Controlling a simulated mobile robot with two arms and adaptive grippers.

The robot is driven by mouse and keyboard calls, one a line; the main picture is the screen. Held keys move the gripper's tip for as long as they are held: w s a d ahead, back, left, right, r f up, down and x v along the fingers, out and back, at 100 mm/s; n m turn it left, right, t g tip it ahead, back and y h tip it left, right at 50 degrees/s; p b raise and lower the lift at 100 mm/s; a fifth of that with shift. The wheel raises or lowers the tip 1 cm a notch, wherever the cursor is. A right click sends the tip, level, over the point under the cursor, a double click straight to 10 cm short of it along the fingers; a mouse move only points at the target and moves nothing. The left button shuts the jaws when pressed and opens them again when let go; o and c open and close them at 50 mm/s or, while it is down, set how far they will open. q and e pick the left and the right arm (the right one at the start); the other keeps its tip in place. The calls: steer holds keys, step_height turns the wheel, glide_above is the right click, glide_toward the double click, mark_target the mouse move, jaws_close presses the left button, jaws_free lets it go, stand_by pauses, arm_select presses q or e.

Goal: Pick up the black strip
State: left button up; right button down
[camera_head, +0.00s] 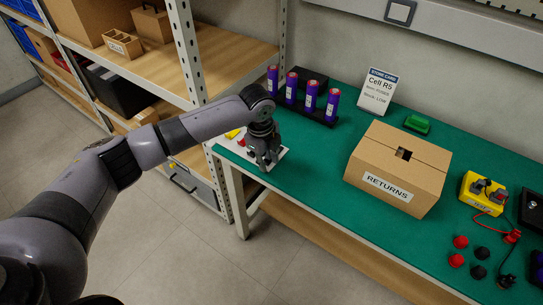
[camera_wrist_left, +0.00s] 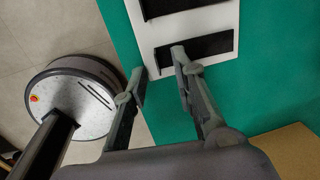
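Two black strips lie on a white board at the corner of the green table. In the left wrist view the nearer strip (camera_wrist_left: 208,44) is just beyond my fingertips, and the other strip (camera_wrist_left: 165,6) is cut by the top edge. The white board (camera_wrist_left: 145,32) shows around them. My left gripper (camera_wrist_left: 158,64) is open with nothing between its fingers. One fingertip overlaps the near strip's left end in the picture; I cannot tell if they touch. In the head view my left gripper (camera_head: 264,163) is over the board (camera_head: 281,153) and hides the strips. My right gripper is out of view.
Purple cells (camera_head: 310,98) stand in a black holder behind the gripper. A RETURNS carton (camera_head: 398,168) stands to the right on the green table (camera_head: 315,180). A wooden shelf rack (camera_head: 160,60) is to the left. Green tabletop between board and carton is clear.

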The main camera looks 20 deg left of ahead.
arm_select(q)
steer(key=shift+f, duration=0.1)
jaws_close()
stand_by(0.6)
